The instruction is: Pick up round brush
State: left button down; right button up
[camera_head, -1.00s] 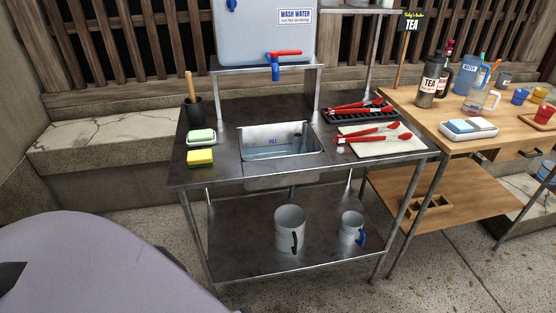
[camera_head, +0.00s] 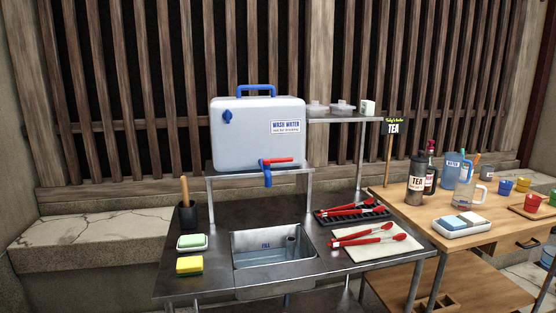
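A brush with a wooden handle (camera_head: 185,190) stands upright in a black holder (camera_head: 188,216) at the back left of the metal sink table (camera_head: 215,225). Only the handle shows. Its head is hidden inside the holder, so I cannot tell whether it is round. Neither of my grippers is in view.
A sink (camera_head: 272,245) is set in the table, with a soap dish (camera_head: 192,242) and yellow sponge (camera_head: 189,265) at left. Red tongs (camera_head: 362,238) lie on a cloth at right. A water tank (camera_head: 258,135) stands behind on a raised shelf. A wooden table (camera_head: 490,228) adjoins at right.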

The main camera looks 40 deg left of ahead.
aim_at(184, 186)
jog(key=u, duration=0.4)
jog(key=j+u, duration=0.1)
jog(key=u, duration=0.3)
jog(key=j+u, duration=0.1)
jog(key=u, duration=0.35)
jog(key=j+u, duration=0.1)
jog(key=u, duration=0.3)
jog(key=i+j+z, duration=0.25)
jog(key=i+j, duration=0.4)
jog(key=j, duration=0.05)
